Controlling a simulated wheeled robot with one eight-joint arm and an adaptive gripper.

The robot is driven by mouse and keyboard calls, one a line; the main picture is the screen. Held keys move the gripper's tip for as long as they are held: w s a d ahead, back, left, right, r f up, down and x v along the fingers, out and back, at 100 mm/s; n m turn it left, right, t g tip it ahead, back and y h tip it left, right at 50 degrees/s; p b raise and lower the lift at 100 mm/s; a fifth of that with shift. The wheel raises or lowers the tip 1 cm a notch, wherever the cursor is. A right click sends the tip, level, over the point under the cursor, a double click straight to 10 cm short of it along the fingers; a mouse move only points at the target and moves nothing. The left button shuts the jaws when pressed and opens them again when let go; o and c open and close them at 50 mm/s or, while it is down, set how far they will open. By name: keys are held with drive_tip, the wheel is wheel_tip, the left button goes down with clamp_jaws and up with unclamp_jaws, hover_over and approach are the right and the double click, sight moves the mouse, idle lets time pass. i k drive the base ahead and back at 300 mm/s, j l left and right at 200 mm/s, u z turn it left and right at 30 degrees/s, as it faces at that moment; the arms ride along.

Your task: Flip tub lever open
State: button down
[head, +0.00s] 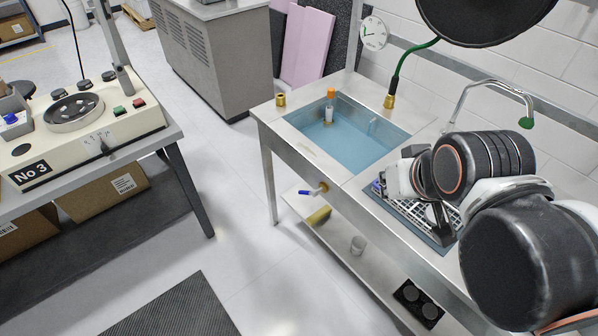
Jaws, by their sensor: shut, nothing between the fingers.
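The tub (380,157) is a metal basin of blue water set in a steel bench. A valve lever with a blue handle (306,192) sticks out to the left from a brass fitting (322,187) low on the bench's front side. An upright piece with an orange top (331,93) stands in the tub near its far left corner. My gripper (387,183) is over the rack to the right of the tub, well apart from the blue lever. It is shut and empty; its fingertips are small and hard to make out here.
A wire rack (418,219) lies on the bench under my arm. A curved faucet (470,88) rises behind it. A polishing machine (75,128) stands left; the floor between is clear.

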sight(307, 193)
drive_tip(key=i+l+u, duration=0.15)
drive_tip(key=i, duration=0.2)
drive_tip(key=u, duration=1.45)
drive_tip(key=i+j+u, duration=0.15)
drive_tip(key=k+l+z, duration=0.15)
